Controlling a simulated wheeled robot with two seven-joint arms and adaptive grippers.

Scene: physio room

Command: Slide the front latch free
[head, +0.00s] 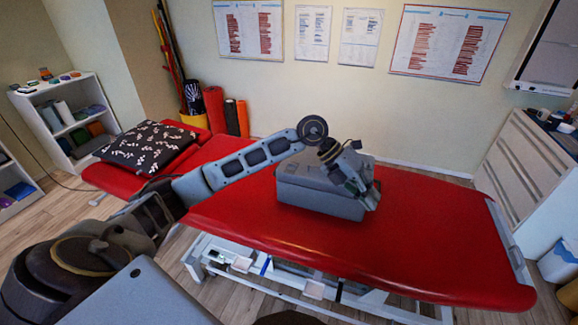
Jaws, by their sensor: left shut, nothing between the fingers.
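A grey lidded case (318,199) sits on the red treatment table (440,235), near the table's middle. Its lid looks shut. My left arm reaches in from the left, over the table, to the case. My left gripper (368,199) is at the right end of the case's front side, pointing down, shut with nothing held. It is close against the case, but I cannot tell whether it touches. The front latch is not clearly visible; the gripper covers that part of the case. My right gripper is not in view.
A black and white patterned pillow (147,146) lies on the table's raised left end. The red surface right of the case is clear. A white shelf (66,115) stands at left, a slatted white cabinet (525,165) at right, and rolled mats (215,110) by the back wall.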

